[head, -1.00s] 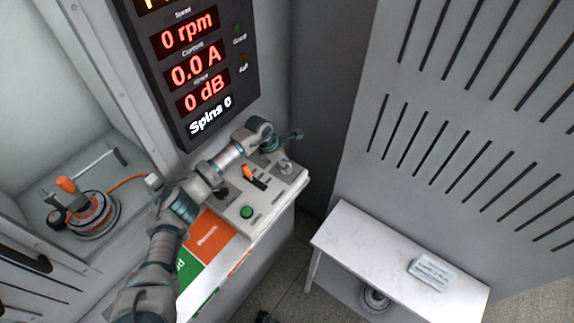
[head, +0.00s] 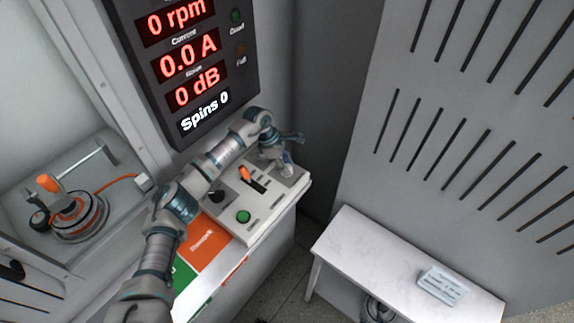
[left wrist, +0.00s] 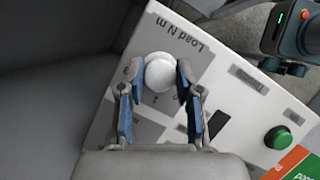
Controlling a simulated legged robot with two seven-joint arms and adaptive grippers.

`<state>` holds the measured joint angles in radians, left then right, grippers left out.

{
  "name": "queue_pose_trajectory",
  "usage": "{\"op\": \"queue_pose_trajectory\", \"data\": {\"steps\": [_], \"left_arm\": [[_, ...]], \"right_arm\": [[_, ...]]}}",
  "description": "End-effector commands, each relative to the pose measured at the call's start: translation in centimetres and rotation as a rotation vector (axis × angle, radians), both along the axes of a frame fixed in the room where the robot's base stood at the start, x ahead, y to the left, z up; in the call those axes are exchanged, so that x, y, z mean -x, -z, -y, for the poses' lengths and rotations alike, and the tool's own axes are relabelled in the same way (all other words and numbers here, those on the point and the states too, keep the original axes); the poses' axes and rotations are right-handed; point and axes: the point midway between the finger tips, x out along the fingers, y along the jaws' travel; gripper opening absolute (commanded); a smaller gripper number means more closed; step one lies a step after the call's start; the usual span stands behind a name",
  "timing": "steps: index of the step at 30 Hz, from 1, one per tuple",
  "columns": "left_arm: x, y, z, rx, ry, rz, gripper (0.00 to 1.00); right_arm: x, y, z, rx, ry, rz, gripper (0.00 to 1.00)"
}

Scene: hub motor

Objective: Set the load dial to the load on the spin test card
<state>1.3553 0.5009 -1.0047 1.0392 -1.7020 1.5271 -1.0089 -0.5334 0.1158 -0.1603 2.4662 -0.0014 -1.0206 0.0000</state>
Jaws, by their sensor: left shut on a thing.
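The load dial (left wrist: 159,70) is a round pale knob on the light control panel, beside the printed "Load N m" in the left wrist view. My left gripper (left wrist: 161,80) has its two blue-padded fingers on either side of the knob and is shut on it. In the head view my left gripper (head: 287,158) is at the panel's far right corner and largely covers the dial. The dial's setting cannot be read. The spin test card (head: 442,285) lies on the white table at the lower right; its print is too small to read. My right gripper is not in view.
The control panel (head: 262,222) also carries an orange-handled lever (head: 246,175), a black knob (head: 216,195) and a green button (head: 243,216). The display (head: 195,85) reads 0 rpm, 0.0 A, 0 dB, Spins 0. A motor (head: 78,215) sits in the bay at left.

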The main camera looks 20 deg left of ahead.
Motion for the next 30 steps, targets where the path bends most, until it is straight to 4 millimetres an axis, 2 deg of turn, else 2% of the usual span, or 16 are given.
{"op": "queue_pose_trajectory", "data": {"steps": [8,9,11,22,26,30], "left_arm": [[-0.1,0.0,-0.3,-0.004,-0.006,0.003,0.0],[-0.1,0.0,-0.3,-0.004,-0.006,0.003,0.44],[-0.1,0.0,-0.3,-0.003,-0.005,0.003,0.59],[-0.1,-0.5,-0.1,-0.001,-0.004,0.004,0.59],[-0.1,-2.4,-0.1,-0.002,-0.003,0.005,0.59],[-0.2,-5.4,-0.2,-0.002,-0.003,0.005,0.59]], "right_arm": [[-0.1,0.1,0.0,0.0,0.0,-0.002,0.4],[-0.2,0.1,0.0,0.0,0.0,-0.002,0.4],[-0.2,0.1,0.0,0.0,0.0,-0.002,0.4],[0.1,0.0,0.0,0.0,-0.001,-0.002,0.4],[0.1,0.0,0.0,0.0,-0.001,-0.002,0.4],[0.1,0.0,0.0,0.0,0.0,-0.002,0.4]]}}
